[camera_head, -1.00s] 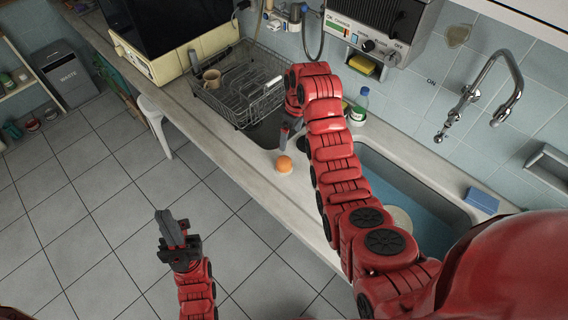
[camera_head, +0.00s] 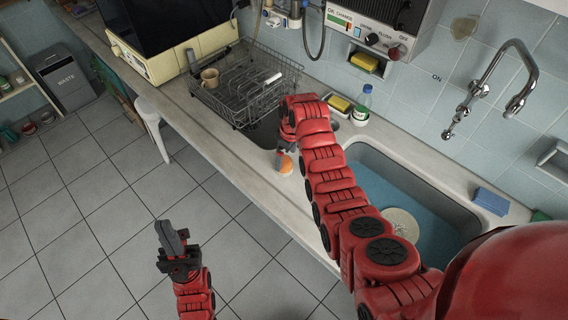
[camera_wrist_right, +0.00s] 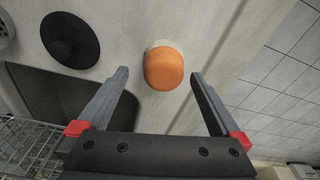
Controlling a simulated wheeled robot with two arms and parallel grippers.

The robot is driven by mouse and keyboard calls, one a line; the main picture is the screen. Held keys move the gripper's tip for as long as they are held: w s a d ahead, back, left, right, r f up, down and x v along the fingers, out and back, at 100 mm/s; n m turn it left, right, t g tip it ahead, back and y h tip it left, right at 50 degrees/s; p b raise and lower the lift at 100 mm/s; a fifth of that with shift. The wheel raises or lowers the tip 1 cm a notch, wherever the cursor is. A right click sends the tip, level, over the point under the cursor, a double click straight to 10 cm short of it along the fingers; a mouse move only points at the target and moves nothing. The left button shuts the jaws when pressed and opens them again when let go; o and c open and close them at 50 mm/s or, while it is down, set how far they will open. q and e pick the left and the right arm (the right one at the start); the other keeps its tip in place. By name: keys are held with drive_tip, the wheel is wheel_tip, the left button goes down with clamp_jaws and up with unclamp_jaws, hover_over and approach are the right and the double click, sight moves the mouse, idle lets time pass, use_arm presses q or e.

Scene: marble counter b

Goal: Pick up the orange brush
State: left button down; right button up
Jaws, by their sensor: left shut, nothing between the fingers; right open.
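The orange brush (camera_head: 285,164) stands on the marble counter, left of the sink. In the right wrist view its rounded orange top (camera_wrist_right: 164,69) with a pale base lies ahead of the fingertips, between their lines. My right gripper (camera_head: 284,146) is at the brush in the head view and partly covers it. In the right wrist view the right gripper (camera_wrist_right: 159,75) is open, with its fingers either side of the brush and nothing held. My left gripper (camera_head: 171,240) is shut and empty, over the tiled floor at lower left.
A wire dish rack (camera_head: 245,85) with a mug (camera_head: 210,78) stands behind the brush. The sink (camera_head: 440,198) holds a plate (camera_head: 400,224). A bottle (camera_head: 362,104) and a blue sponge (camera_head: 490,201) stand along the sink's edge. Bare counter lies in front of the brush.

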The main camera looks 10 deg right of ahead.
sight(284, 160)
drive_tip(key=f, duration=0.1)
drive_tip(key=f+p, duration=0.1)
drive_tip(key=shift+a+f, duration=0.4)
drive_tip(key=shift+f, duration=0.75)
drive_tip(key=c, duration=1.5)
drive_tip(key=shift+r, duration=0.15)
wheel_tip(284, 160, up, 9)
drive_tip(key=b, duration=0.3)
drive_tip(key=shift+r, duration=0.35)
